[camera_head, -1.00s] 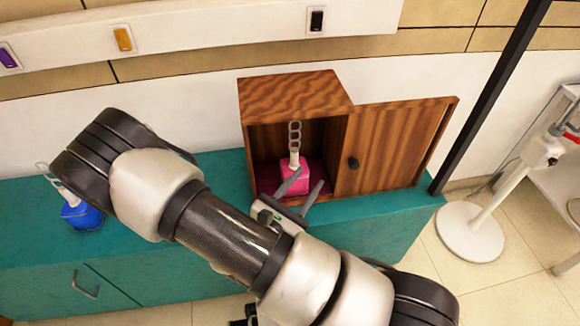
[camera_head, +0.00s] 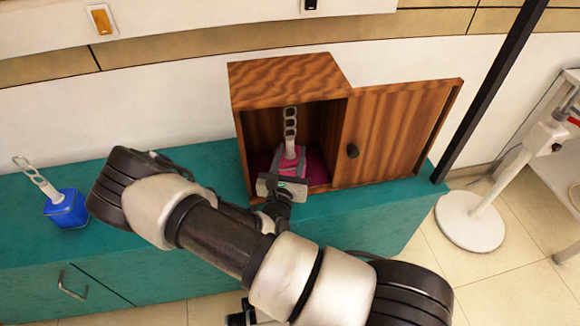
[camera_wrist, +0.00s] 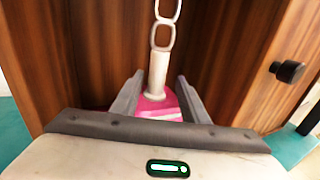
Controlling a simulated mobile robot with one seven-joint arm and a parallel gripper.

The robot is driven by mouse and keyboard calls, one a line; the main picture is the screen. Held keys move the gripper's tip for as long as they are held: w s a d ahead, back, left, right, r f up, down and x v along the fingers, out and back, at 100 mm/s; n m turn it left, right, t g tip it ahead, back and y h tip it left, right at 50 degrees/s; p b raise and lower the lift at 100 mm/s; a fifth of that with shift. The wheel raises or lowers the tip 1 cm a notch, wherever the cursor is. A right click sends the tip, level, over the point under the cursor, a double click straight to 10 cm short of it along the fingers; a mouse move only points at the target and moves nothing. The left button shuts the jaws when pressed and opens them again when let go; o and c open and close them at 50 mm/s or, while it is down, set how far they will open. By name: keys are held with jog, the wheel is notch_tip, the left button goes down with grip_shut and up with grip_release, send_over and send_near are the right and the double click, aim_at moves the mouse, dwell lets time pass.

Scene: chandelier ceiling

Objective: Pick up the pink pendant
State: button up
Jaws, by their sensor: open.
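The pink pendant (camera_head: 289,164) stands upright inside the open wooden cabinet (camera_head: 287,82), with a white stem and a grey chain rising from its top. It also shows in the wrist view (camera_wrist: 158,106), where the gripper body hides its lower part. My gripper (camera_head: 288,163) reaches into the cabinet opening. In the wrist view its two grey fingers (camera_wrist: 157,95) are spread, one on each side of the pendant's white stem and pink body. The gripper is open; whether a finger touches the pendant I cannot tell.
The cabinet door (camera_head: 397,140) with a black knob is swung open to the right. A blue pendant (camera_head: 66,208) with a chain stands on the teal counter (camera_head: 120,240) at left. A white-based stand (camera_head: 470,220) is on the floor at right.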

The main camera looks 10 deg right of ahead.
aim_at(293, 138)
jog(key=shift+a+r+b+x, duration=0.15)
jog(key=shift+b+x, duration=0.1)
jog(key=shift+x, duration=0.7)
jog(key=shift+r+b+x, duration=0.15)
jog(key=shift+b+x, duration=0.1)
jog(key=shift+x, duration=0.7)
jog(key=shift+a+r+b+x, duration=0.1)
jog(key=shift+b+x, duration=0.15)
jog(key=shift+x, duration=0.7)
jog(key=shift+w, duration=0.1)
grip_shut()
